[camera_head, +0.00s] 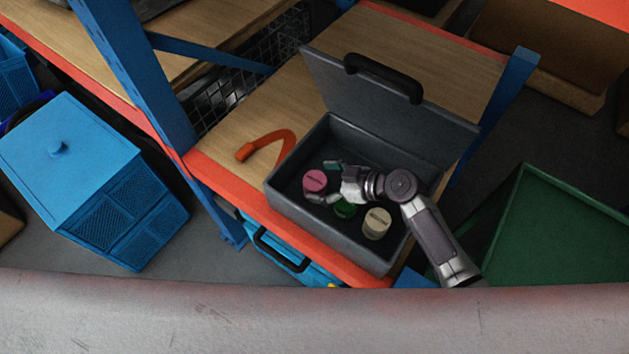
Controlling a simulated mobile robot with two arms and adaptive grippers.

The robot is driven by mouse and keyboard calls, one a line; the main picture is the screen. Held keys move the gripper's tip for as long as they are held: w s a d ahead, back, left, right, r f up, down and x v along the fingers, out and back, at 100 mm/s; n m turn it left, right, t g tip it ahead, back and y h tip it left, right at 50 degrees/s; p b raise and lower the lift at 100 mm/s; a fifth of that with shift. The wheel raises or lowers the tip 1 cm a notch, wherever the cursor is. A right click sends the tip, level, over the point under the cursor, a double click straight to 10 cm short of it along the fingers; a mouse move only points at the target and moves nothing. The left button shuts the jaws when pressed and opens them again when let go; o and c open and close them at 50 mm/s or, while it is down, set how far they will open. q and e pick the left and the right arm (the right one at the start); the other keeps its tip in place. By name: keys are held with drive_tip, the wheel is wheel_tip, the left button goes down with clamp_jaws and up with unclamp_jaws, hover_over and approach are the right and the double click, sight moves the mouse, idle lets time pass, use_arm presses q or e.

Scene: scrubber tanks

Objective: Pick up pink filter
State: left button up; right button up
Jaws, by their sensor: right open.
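The pink filter (315,181) is a short cylinder standing in the left part of an open dark grey case (325,238) on a wooden shelf. My right gripper (327,181) reaches into the case from the right. Its fingers are open, one at the far side and one at the near side of the pink filter, close to it. I cannot tell whether they touch it. A green filter (344,209) lies partly hidden below my gripper. A cream filter (377,223) stands in the near right part of the case. My left gripper is not in view.
The case lid (390,100) stands raised at the back. An orange strap-like object (265,143) lies left of the case. Blue posts (150,85) bound the shelf. A blue crate (90,180) is at left, a green bin (560,230) at right.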

drive_tip(key=shift+x, duration=1.2)
drive_tip(key=c, duration=1.2)
